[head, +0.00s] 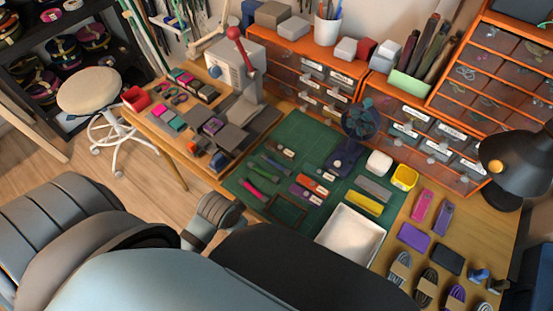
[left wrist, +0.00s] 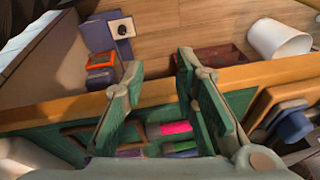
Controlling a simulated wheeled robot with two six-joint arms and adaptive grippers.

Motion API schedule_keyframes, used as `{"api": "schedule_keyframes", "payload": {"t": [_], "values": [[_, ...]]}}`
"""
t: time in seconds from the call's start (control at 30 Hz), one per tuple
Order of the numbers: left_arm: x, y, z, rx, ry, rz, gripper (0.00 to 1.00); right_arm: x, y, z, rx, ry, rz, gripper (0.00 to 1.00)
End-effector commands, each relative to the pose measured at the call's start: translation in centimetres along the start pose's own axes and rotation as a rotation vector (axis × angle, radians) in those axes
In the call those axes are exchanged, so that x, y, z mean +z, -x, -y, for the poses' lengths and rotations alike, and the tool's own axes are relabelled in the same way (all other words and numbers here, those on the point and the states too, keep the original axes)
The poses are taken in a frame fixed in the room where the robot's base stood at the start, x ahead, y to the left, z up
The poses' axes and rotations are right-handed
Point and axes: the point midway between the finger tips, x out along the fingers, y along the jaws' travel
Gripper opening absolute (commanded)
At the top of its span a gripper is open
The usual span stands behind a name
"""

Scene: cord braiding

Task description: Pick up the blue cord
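I cannot pick out a clearly blue cord. Coiled cords with paper bands lie at the lower right of the head view: a grey one (head: 400,268), a dark one (head: 427,284) and a purple one (head: 455,298), with another partly cut off at the frame's bottom edge. My left gripper (left wrist: 160,70) is open in the left wrist view, with nothing between its green-padded fingers. It is over the table's front edge and the green mat (head: 291,134), well left of the cords. My right gripper is not in view.
A white tray (head: 350,236), a yellow box (head: 404,177) and a black lamp (head: 512,160) are on the right. Small blue items (head: 478,274) stand by the cords. Orange drawer units (head: 300,60) line the back. A stool (head: 90,90) stands at the left.

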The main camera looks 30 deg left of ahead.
Motion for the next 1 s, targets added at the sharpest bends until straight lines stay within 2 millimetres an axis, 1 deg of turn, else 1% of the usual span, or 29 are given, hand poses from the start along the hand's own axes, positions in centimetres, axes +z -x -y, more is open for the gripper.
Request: {"api": "schedule_keyframes", "payload": {"t": [0.03,0.1,0.17,0.2,0.27,0.37,0.4,0.47,0.5,0.6,0.67,0.7,0.77,0.9,1.0], "values": [[-1.5,0.8,0.4,0.0,-0.055,-0.001,0.27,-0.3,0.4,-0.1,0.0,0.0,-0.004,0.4],[-3.7,0.9,1.0,0.01,-0.181,0.018,0.27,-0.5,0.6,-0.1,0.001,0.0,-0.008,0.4],[-5.7,1.3,1.4,0.021,-0.288,0.031,0.27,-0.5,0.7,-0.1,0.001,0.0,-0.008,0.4],[-7.0,1.7,1.8,0.03,-0.363,0.04,0.27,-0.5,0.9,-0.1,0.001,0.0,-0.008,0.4],[-9.0,1.7,2.2,0.047,-0.476,0.054,0.27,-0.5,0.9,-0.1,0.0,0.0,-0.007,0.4],[-12.8,2.4,3.0,0.088,-0.689,0.074,0.27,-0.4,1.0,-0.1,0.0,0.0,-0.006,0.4],[-14.6,2.9,3.3,0.109,-0.786,0.081,0.27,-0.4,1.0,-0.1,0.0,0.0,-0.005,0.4],[-17.3,4.1,3.8,0.144,-0.942,0.087,0.27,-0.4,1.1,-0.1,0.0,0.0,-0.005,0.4],[-19.0,5.1,4.1,0.17,-1.047,0.088,0.27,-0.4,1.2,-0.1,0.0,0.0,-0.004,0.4],[-22.5,7.8,4.7,0.23,-1.279,0.082,0.27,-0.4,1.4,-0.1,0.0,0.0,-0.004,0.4],[-23.7,8.9,4.9,0.256,-1.373,0.077,0.27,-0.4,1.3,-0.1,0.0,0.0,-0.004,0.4],[-24.1,9.1,4.9,0.267,-1.411,0.076,0.27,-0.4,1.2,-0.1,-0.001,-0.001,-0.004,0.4],[-24.1,8.4,4.8,0.277,-1.437,0.075,0.27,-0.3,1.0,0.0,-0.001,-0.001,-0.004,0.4],[-23.1,4.6,4.2,0.279,-1.441,0.076,0.27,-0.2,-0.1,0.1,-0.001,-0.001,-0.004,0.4],[-22.7,2.2,3.9,0.276,-1.44,0.075,0.27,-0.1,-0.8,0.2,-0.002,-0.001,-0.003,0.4]]}}
